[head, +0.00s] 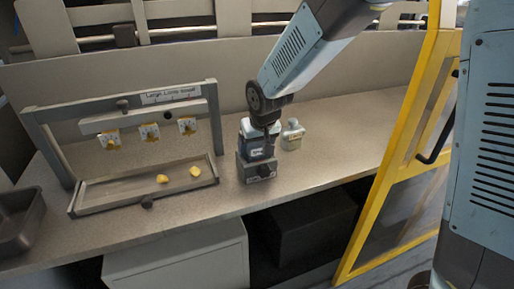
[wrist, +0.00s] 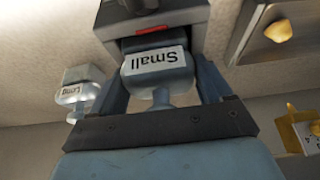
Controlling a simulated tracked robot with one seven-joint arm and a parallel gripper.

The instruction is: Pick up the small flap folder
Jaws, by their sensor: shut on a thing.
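The small flap folder (wrist: 160,73) is a blue-grey piece with a white label reading "Small", upside down in the wrist view. My gripper (wrist: 160,62) is shut on it, one finger on each side. In the head view, the small flap folder (head: 257,150) is upright under my gripper (head: 262,133), partly hidden by the wrist. Its far end meets a dark block (head: 256,170) with a knob on its front. This block (wrist: 125,22) has a red strip in the wrist view. I cannot tell whether the folder still touches it.
A similar piece labelled "Long" (wrist: 84,90) stands close by, to the right in the head view (head: 291,137). A grey frame (head: 50,147) with hanging cards and a tray holding yellow pieces (head: 195,171) stands left. A yellow-framed door (head: 400,130) is right.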

